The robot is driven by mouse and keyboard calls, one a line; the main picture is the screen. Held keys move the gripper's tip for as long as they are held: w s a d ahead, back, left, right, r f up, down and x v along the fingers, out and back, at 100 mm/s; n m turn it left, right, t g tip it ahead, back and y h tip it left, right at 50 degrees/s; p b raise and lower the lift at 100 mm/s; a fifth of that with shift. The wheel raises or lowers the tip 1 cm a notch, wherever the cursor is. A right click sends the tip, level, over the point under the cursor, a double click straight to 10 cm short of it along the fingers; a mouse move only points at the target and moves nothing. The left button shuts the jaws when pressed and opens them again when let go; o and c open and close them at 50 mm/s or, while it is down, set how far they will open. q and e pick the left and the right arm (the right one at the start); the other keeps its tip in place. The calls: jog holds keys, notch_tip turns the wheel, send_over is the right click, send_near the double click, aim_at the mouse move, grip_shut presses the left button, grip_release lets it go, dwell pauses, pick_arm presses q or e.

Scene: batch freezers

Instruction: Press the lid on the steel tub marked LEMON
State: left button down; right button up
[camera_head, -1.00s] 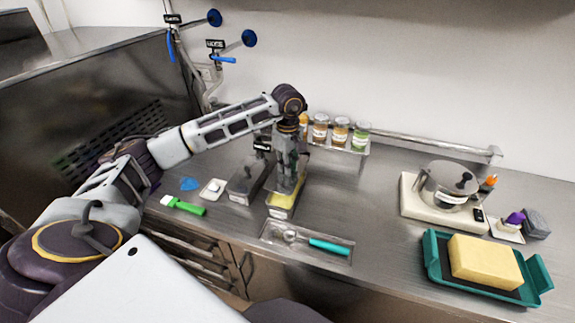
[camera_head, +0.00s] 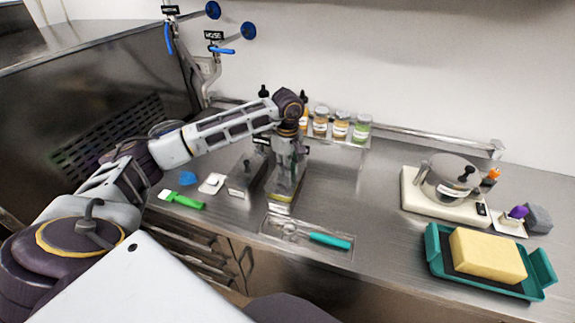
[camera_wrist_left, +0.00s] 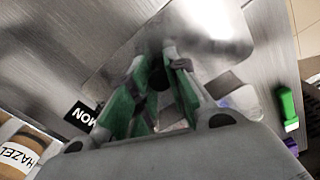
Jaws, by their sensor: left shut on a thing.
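The steel tub (camera_head: 279,207) with yellow contents stands at mid-counter, under my left gripper (camera_head: 287,172). A black label (camera_wrist_left: 80,117) ending in "MON" shows in the left wrist view. The gripper, also in the left wrist view (camera_wrist_left: 158,78), has its green-padded fingers shut on a dark knob of the greyish lid (camera_wrist_left: 190,45). The lid is over the tub; whether it is fully seated I cannot tell. The gripper and arm hide much of the lid and the tub's far end. My right gripper is not in view.
Another steel tub (camera_head: 240,187) stands close on the left. A tray (camera_head: 275,236) with a teal-handled scoop lies in front. Labelled jars (camera_head: 341,124) sit on a shelf behind. A steel pot (camera_head: 449,178) and teal tray (camera_head: 437,262) stand right. The counter between is clear.

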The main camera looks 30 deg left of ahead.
pick_arm(q)
jog(key=shift+f+b, duration=0.8)
jog(key=shift+f, duration=0.4)
jog(key=shift+b, duration=0.3)
dwell(1.2)
jog(key=shift+f+b, duration=0.2)
jog(key=shift+b, duration=0.2)
dwell(1.2)
dwell(0.4)
jog(key=c, duration=1.3)
grip_release()
jog(key=o, duration=0.5)
